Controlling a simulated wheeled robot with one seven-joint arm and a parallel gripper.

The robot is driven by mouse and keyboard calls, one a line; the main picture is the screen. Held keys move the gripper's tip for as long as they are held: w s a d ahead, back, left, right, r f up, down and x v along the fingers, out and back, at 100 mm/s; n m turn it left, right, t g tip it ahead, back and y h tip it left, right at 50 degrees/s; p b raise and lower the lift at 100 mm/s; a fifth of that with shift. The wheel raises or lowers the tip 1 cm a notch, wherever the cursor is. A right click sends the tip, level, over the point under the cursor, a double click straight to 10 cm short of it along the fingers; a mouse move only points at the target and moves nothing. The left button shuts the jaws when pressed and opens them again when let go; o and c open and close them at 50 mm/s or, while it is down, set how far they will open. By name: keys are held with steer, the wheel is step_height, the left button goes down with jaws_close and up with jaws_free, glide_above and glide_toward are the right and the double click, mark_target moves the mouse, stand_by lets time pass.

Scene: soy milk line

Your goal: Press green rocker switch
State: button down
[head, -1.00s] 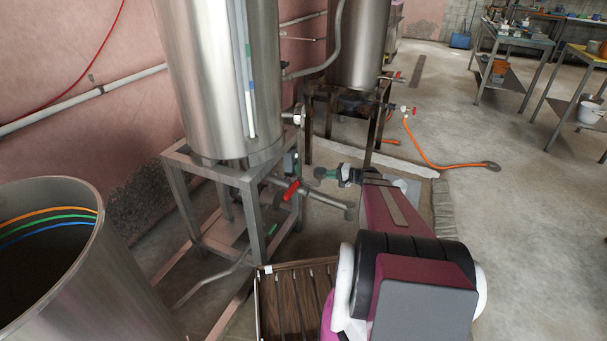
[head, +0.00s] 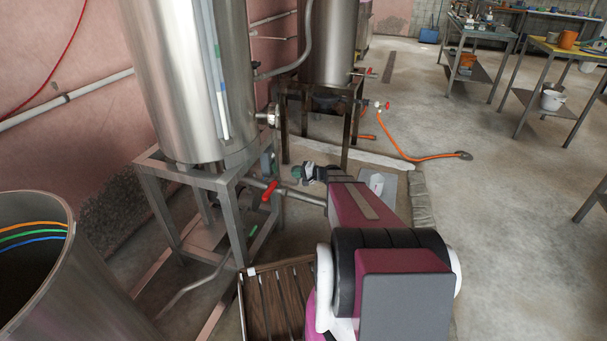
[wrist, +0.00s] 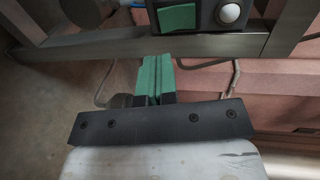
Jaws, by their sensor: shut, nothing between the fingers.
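The green rocker switch (wrist: 177,17) shows at the top of the wrist view, set in a dark panel beside a round white button. My gripper (wrist: 158,62) is shut and empty, its green fingers together. The fingertips are below the switch in that view, at the metal frame bar under the panel; I cannot tell their exact distance from it. In the head view, my gripper (head: 297,172) is beside the steel tank stand, right of the red-handled valve. I cannot make out the switch's face there.
A tall steel tank (head: 190,80) stands on a grey metal frame (head: 240,185). A valve with a red handle (head: 269,190) and a pipe are close to my gripper. A slatted wooden crate (head: 275,300) and an open steel vat (head: 60,290) are nearer.

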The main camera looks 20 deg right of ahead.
steer(key=x, duration=0.7)
steer(key=shift+a, duration=0.1)
steer(key=shift+w+a+f+y, duration=0.1)
steer(key=shift+w+a+y, duration=0.2)
steer(key=shift+y, duration=0.1)
steer(key=shift+s, duration=0.1)
steer(key=s+d+f, duration=0.2)
steer(key=s+d, duration=0.5)
steer(key=d, duration=0.4)
steer(key=shift+s+d+f, duration=0.25)
steer(key=shift+s+f, duration=0.05)
steer(key=shift+f, duration=0.05)
